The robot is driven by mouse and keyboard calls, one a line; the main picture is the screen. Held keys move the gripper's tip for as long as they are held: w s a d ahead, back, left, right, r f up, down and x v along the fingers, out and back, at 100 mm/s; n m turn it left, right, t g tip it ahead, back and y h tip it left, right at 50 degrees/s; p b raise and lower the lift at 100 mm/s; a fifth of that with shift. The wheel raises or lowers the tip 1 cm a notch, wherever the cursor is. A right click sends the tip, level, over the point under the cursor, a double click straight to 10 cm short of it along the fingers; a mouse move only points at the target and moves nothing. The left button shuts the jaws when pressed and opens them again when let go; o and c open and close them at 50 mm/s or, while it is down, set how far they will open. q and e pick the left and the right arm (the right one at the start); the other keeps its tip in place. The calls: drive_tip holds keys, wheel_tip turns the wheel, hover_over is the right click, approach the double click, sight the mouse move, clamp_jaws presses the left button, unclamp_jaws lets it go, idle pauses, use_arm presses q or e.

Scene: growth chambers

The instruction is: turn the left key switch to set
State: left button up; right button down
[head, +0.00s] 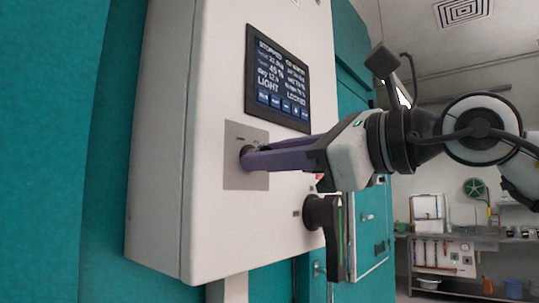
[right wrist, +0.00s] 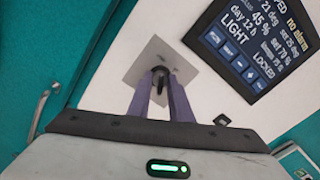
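The left key switch (right wrist: 160,73) is a round dark lock with a black key in it, on a square grey plate (head: 233,178) low on the white control box. My right gripper (head: 250,158) reaches in from the right, its two purple fingers pointing at the switch. In the right wrist view the fingertips (right wrist: 161,84) lie on either side of the key, with a small gap between them. I cannot tell whether they touch the key. In the head view the fingers hide most of the switch. My left gripper is not in view.
A dark display (head: 277,80) above the plate reads STOPPED, LIGHT and LOCKED. A black round fitting (head: 315,212) with an upright bar sits right of and below the plate. Teal panels surround the white box (head: 165,140). A bench (head: 447,245) stands far back right.

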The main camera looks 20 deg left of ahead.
drive_tip(key=m+b, duration=0.3)
drive_tip(key=shift+f, duration=0.2)
drive_tip(key=m+b, duration=0.2)
drive_tip(key=m, duration=0.2)
drive_tip(key=shift+b, duration=0.4)
drive_tip(key=shift+m+b, duration=0.45)
drive_tip(key=shift+m, duration=0.45)
drive_tip(key=shift+r+m+b, duration=0.1)
drive_tip(key=shift+m+b, duration=0.2)
drive_tip(key=shift+m, duration=0.9)
drive_tip(key=shift+s+r+m+b, duration=0.1)
drive_tip(key=shift+m+b, duration=0.2)
drive_tip(key=shift+b, duration=0.05)
